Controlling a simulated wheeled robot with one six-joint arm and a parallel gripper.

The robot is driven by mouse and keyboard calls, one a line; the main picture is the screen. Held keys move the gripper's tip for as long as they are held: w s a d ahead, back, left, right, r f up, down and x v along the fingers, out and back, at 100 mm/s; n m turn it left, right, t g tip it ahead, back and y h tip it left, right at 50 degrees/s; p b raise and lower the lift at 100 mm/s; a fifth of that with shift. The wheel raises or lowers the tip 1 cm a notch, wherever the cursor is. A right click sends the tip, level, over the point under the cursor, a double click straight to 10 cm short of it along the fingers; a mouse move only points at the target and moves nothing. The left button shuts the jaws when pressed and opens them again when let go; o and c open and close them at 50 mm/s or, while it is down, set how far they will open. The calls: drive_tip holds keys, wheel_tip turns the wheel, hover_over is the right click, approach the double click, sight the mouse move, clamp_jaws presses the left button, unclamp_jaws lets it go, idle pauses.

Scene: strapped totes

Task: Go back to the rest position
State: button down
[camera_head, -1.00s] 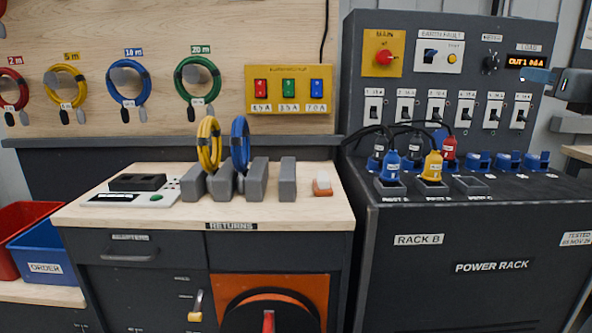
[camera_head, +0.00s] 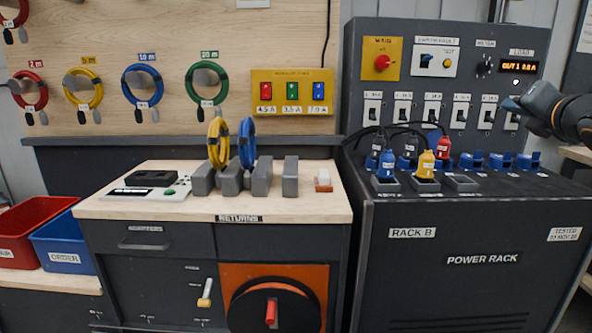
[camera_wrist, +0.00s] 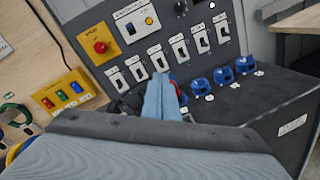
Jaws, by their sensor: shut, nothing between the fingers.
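My gripper (camera_head: 515,105) shows at the right of the head view, in front of the right end of the power rack's switch panel (camera_head: 400,92). Its fingers are shut with nothing between them. In the wrist view the closed blue-grey fingers (camera_wrist: 162,98) point toward the row of switches and sockets. I cannot tell whether they touch anything there, but in the head view the gripper appears apart from the panel.
Blue (camera_head: 386,166), yellow (camera_head: 426,164) and red (camera_head: 444,148) plugs stand on the power rack (camera_head: 480,260). A wooden bench (camera_head: 130,208) holds yellow (camera_head: 217,143) and blue (camera_head: 247,143) cable coils between grey blocks. Red (camera_head: 30,225) and blue (camera_head: 62,245) bins sit at left.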

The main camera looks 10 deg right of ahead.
drive_tip(key=s+a+f+m+g+y+p, duration=0.15)
drive_tip(key=a+f+m+g, duration=0.25)
drive_tip(key=a+f+m, duration=0.5)
drive_tip(key=a+f+m+g+p, duration=0.2)
drive_tip(key=a+f+m+g, duration=0.2)
drive_tip(key=a+f+m, duration=0.5)
drive_tip(key=s+a+f+m+g+y+p, duration=0.1)
drive_tip(key=s+a+f+m+g, duration=0.3)
drive_tip(key=s+a+f, duration=0.2)
drive_tip(key=s+a+f+m+g+y+p, duration=0.2)
drive_tip(key=s+a+f+m+g, duration=0.2)
drive_tip(key=s+a, duration=0.6)
drive_tip(key=s+f+g, duration=0.1)
drive_tip(key=s, duration=0.1)
drive_tip(key=shift+s+a+f+m, duration=0.25)
drive_tip(key=shift+s+f+m, duration=0.05)
drive_tip(key=shift+f, duration=0.1)
